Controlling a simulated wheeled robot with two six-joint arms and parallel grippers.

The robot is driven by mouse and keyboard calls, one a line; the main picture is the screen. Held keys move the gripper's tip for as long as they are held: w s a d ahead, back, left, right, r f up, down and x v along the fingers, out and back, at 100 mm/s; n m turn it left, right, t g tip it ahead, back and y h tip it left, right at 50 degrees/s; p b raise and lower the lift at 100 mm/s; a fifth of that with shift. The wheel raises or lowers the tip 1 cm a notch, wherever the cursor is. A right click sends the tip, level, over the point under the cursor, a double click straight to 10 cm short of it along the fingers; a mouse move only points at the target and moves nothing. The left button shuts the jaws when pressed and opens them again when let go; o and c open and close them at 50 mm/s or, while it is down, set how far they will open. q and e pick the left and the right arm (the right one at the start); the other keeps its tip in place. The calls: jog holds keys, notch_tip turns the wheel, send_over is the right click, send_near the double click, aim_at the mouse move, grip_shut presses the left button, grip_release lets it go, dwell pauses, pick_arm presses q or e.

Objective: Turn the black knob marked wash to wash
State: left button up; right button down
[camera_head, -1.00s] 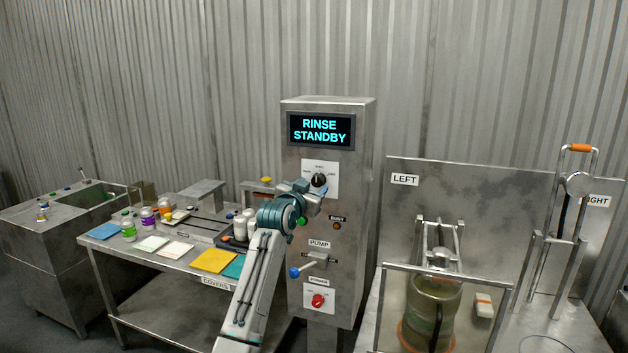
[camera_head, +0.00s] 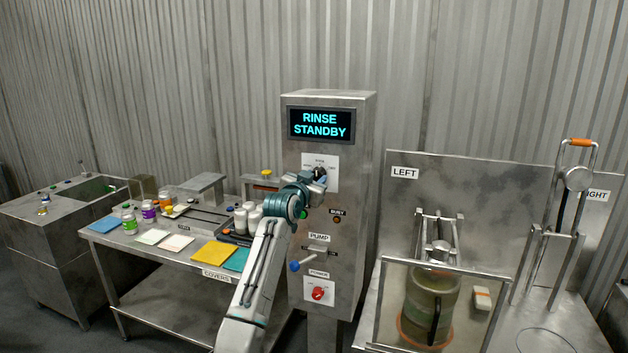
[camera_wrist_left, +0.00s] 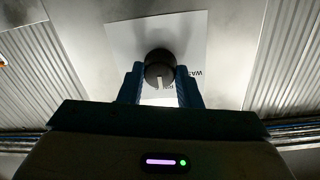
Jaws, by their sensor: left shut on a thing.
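The black knob (camera_head: 320,172) sits on a white label plate (camera_head: 331,162) on the front of the steel control cabinet, below a display reading RINSE STANDBY (camera_head: 319,124). In the left wrist view the round black knob (camera_wrist_left: 159,67) shows a pale pointer line, with part of a word beginning WA to its right. My left gripper (camera_head: 318,181) is at the knob. In the left wrist view its two blue fingers (camera_wrist_left: 160,84) stand on either side of the knob, shut on it. In the head view the gripper hides part of the knob. My right gripper is not in view.
A covers table (camera_head: 150,258) stands left. A LEFT station (camera_head: 440,300) with a metal frame stands right.

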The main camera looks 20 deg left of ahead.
pick_arm(q)
jog(key=shift+n, duration=0.3)
jog(key=n+p, duration=0.1)
jog(key=n, duration=0.4)
jog(key=n+p, duration=0.2)
jog(key=n, duration=0.4)
jog(key=shift+d, duration=0.15)
jog(key=shift+n, duration=0.4)
jog(key=o, duration=1)
